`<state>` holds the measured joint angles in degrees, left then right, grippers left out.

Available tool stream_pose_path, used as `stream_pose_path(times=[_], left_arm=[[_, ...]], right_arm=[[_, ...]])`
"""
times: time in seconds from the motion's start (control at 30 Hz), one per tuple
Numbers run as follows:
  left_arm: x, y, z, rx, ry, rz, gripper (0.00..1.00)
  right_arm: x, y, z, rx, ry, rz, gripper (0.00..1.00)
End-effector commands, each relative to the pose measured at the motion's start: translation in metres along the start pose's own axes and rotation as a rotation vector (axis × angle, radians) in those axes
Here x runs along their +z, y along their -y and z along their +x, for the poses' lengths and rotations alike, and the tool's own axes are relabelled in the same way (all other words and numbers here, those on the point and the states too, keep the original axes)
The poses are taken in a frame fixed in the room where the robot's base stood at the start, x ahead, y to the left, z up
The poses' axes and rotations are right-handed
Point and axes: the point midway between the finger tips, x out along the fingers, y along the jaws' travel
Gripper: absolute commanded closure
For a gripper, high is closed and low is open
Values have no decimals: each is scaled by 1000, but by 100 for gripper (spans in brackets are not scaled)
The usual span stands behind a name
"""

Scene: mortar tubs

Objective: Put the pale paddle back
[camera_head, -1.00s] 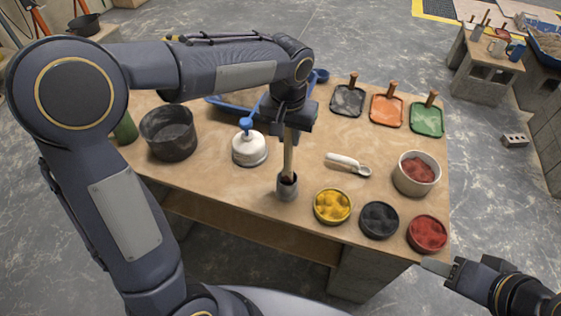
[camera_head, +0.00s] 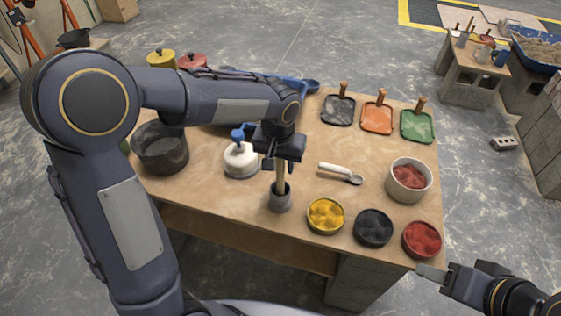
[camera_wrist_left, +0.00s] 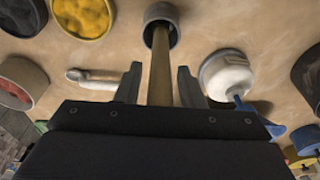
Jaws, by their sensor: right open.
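The pale paddle (camera_head: 281,175) stands upright with its lower end inside a small grey cup (camera_head: 280,202) near the table's front edge. The cup hides that end. My left gripper (camera_head: 280,168) is directly above the cup, pointing down. In the left wrist view its two fingers (camera_wrist_left: 158,88) stand apart on either side of the paddle's handle (camera_wrist_left: 160,60), with a gap showing on both sides. The cup's rim (camera_wrist_left: 161,13) shows there at the top. My right gripper (camera_head: 432,272) is open and empty, off the table's front right corner.
Yellow (camera_head: 325,216), black (camera_head: 373,228) and red (camera_head: 422,240) tubs line the front right. A white-handled scoop (camera_head: 340,173) lies behind them.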

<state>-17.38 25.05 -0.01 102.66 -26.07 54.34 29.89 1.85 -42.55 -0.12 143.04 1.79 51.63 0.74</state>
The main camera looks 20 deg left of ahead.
Motion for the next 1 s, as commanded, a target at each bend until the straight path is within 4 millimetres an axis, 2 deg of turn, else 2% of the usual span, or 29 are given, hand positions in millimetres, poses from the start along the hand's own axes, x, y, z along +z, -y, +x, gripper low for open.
stream_pose_path(times=[0.27,0.43,0.57,0.8,1.0], left_arm=[[0,0,0,0,0,0,59],[-1,0,-9,0,-2,-1,59],[-2,0,-32,1,-7,-1,59],[-1,-1,-84,1,-5,1,59],[-1,0,-114,1,-2,0,59]], right_arm=[[0,0,0,0,0,0,53],[-1,1,-2,0,-1,0,53],[-1,1,-2,0,0,0,53],[-1,1,-1,0,0,0,53],[-1,1,-2,0,0,0,53]])
